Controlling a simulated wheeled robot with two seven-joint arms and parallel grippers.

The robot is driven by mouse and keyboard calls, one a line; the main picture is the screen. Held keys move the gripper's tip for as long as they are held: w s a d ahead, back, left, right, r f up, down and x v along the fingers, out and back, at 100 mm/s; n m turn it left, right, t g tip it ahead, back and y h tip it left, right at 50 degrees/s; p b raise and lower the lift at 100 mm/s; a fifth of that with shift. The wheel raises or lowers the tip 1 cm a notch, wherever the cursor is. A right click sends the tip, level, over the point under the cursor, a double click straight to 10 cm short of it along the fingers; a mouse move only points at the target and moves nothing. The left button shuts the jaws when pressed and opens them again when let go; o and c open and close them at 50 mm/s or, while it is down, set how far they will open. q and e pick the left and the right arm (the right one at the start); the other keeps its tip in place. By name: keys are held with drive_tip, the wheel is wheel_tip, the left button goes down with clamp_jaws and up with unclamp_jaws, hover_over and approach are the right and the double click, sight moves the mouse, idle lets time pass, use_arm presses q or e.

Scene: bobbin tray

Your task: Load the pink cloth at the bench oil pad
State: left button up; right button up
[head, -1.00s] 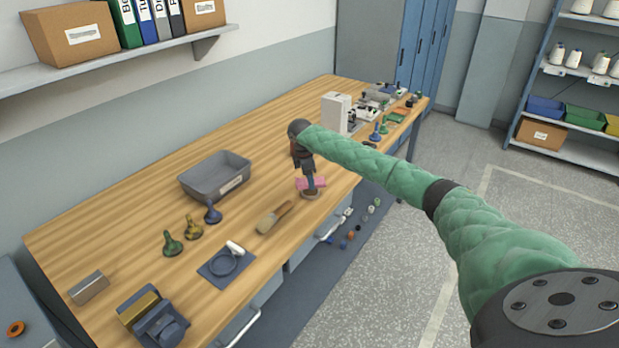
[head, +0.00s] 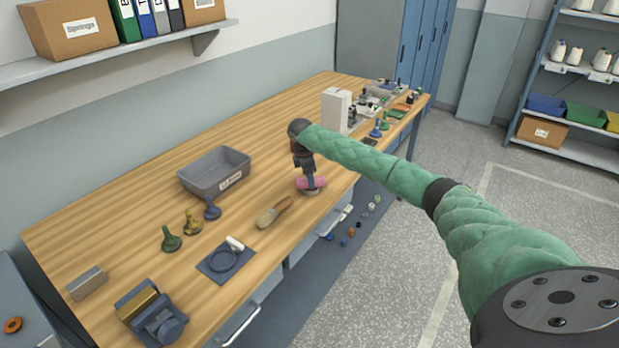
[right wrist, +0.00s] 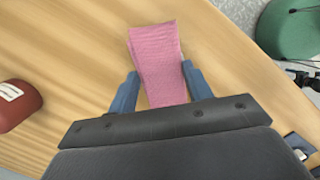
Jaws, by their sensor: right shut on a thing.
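The pink cloth (head: 312,183) is between the fingers of my right gripper (head: 310,180), near the bench's front edge. In the right wrist view the cloth (right wrist: 157,55) is a ribbed strip reaching forward between the blue fingers of the gripper (right wrist: 160,88), which is shut on it. Directly under the cloth in the head view is a small round brownish-grey pad (head: 309,193), partly hidden by cloth and gripper. I cannot tell whether the cloth touches it. My left gripper is not in view.
A grey bin (head: 214,173), a wooden-handled brush (head: 274,212), a dark mat (head: 222,263) with a ring, and several coloured bobbin-like pieces stand left of the gripper. A white machine (head: 336,110) stands behind it. A red container (right wrist: 17,104) shows at left in the wrist view.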

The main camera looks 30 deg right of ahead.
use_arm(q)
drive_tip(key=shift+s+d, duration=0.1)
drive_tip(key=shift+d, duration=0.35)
use_arm(e)
drive_tip(key=shift+f, duration=0.1)
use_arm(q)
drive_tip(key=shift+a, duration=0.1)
use_arm(e)
drive_tip(key=shift+f, duration=0.1)
drive_tip(key=shift+f, duration=0.25)
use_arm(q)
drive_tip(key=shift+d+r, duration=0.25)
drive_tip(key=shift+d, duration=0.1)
use_arm(e)
drive_tip(key=shift+f, duration=0.1)
idle(1.4)
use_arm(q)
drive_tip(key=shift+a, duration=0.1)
